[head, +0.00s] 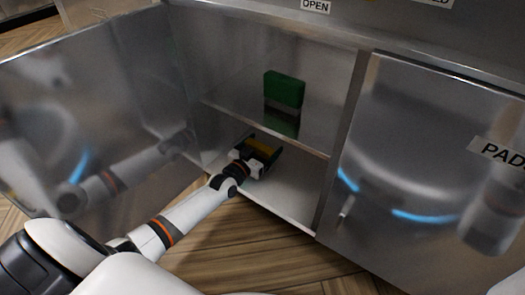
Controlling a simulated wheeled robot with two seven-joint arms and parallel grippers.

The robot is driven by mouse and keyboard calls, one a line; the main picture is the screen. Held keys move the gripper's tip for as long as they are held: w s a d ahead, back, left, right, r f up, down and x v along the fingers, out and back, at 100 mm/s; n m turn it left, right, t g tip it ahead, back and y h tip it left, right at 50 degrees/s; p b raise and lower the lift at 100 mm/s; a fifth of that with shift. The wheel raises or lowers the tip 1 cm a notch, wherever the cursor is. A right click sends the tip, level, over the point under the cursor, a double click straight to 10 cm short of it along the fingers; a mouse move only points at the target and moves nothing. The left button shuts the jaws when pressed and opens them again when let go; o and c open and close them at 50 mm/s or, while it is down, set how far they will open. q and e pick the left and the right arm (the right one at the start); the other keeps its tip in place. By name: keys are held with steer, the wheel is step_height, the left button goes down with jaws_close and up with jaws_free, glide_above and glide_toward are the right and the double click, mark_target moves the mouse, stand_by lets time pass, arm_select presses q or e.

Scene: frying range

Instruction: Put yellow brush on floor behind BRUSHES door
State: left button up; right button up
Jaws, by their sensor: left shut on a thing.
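The yellow brush (264,144) is inside the open steel cabinet, in the lower compartment. My left gripper (262,156) is shut on it, with my arm reaching in from the left. The gripper hides part of the brush. I cannot tell whether the brush touches the cabinet's bottom panel (285,196). The open cabinet door (100,95) stands swung out to the left; no lettering shows on its visible face. My right gripper is not in view.
A green block-like pad (284,88) stands on the cabinet's middle shelf (235,97). A closed steel door (430,150) with a partly cut-off "PAD" label (503,152) is to the right. The wooden floor (245,250) in front of the cabinet is clear.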

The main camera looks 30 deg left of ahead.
arm_select(q)
steer(key=shift+r, duration=0.15)
steer(key=o, duration=0.7)
steer(key=shift+s+r, duration=0.1)
steer(key=s+p, duration=0.2)
steer(key=s, duration=0.1)
steer(key=s+p, duration=0.2)
steer(key=s, duration=0.2)
steer(key=s+a+p, duration=0.1)
steer(key=s+p, duration=0.1)
steer(key=s, duration=0.1)
steer(key=shift+s+p, duration=0.35)
steer(key=shift+s, duration=0.55)
